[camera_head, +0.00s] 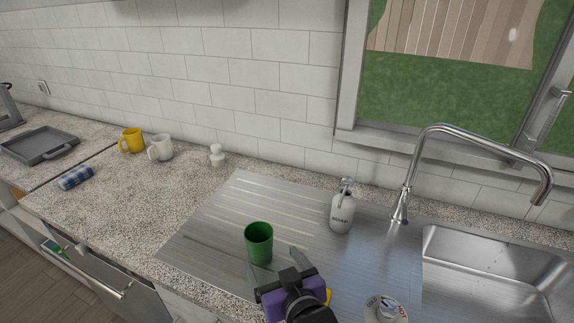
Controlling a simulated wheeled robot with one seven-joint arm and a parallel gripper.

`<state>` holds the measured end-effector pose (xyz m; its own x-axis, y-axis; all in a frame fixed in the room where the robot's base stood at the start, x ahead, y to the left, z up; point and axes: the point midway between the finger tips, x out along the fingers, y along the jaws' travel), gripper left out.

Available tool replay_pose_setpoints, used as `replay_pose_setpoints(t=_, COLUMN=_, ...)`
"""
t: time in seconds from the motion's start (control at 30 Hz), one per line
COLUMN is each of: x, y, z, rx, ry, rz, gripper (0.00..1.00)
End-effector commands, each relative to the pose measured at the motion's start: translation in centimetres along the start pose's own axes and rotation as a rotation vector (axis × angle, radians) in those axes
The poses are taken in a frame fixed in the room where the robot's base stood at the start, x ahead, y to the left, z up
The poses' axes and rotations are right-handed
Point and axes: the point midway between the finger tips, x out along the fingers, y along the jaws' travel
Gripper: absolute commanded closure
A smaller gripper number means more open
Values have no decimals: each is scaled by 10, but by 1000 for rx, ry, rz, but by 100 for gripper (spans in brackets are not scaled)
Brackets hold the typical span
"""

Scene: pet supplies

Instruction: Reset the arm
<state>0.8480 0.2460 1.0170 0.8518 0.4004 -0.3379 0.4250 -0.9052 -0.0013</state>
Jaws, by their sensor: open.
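My gripper (272,268) is low in the middle of the head view, above the front part of the steel drainboard. Its two fingers are spread apart and point toward the green cup. The green cup (259,244) stands upright on the drainboard, just beyond the fingertips. Nothing shows held between the fingers. I cannot tell whether a finger touches the cup. A small yellow part shows beside my gripper, partly hidden.
A soap bottle (341,212) stands behind the cup, left of the tall faucet (402,190). The sink basin (490,262) is at right. A yellow mug (131,140), white mug (160,148), rolled cloth (76,178) and grey tray (40,145) are at left.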

Motion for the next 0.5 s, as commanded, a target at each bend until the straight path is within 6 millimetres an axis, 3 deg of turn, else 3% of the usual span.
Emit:
replay_pose_setpoints(t=0.17, x=-2, y=1, z=-22, rx=4, ry=82, rz=3, gripper=17)
replay_pose_setpoints(t=0.3, x=-23, y=-6, z=-52, rx=-17, ry=226, rz=-8, gripper=17)
replay_pose_setpoints(t=0.5, x=-69, y=14, z=-41, rx=-66, ry=337, rz=13, gripper=17)
